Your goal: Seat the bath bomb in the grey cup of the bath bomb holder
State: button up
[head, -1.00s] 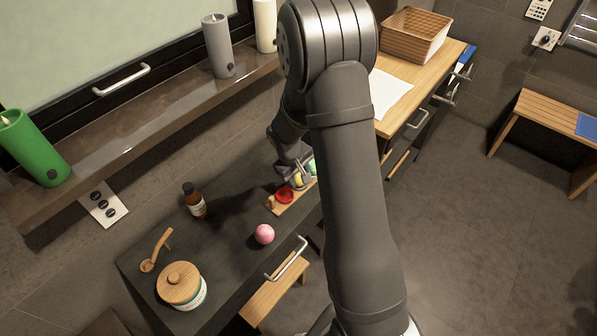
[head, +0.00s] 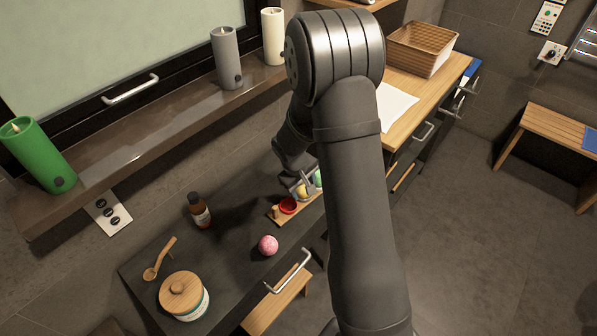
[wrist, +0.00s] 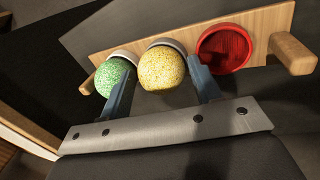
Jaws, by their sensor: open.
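The wooden bath bomb holder (wrist: 262,22) shows in the wrist view and lies on the dark counter in the head view (head: 279,219). Its red cup (wrist: 224,48) is empty. A speckled yellow bath bomb (wrist: 161,70) sits against a pale-rimmed cup (wrist: 172,44) in the middle. A speckled green bath bomb (wrist: 114,78) sits at another pale-rimmed cup (wrist: 122,54). I cannot tell which rim is the grey one. My gripper (wrist: 160,80) is open, one finger on each side of the yellow bath bomb. A pink bath bomb (head: 268,245) lies loose on the counter.
A brown bottle (head: 199,212), a wooden-lidded jar (head: 182,295) and a wooden scoop (head: 160,258) stand or lie left of the holder. A ledge with candles (head: 227,58) runs along the wall. My arm hides part of the counter.

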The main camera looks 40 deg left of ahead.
jog(key=v, duration=1.6)
jog(key=shift+r, duration=0.4)
jog(key=shift+f, duration=0.1)
jog(key=x, duration=1.3)
jog(key=shift+f, duration=0.3)
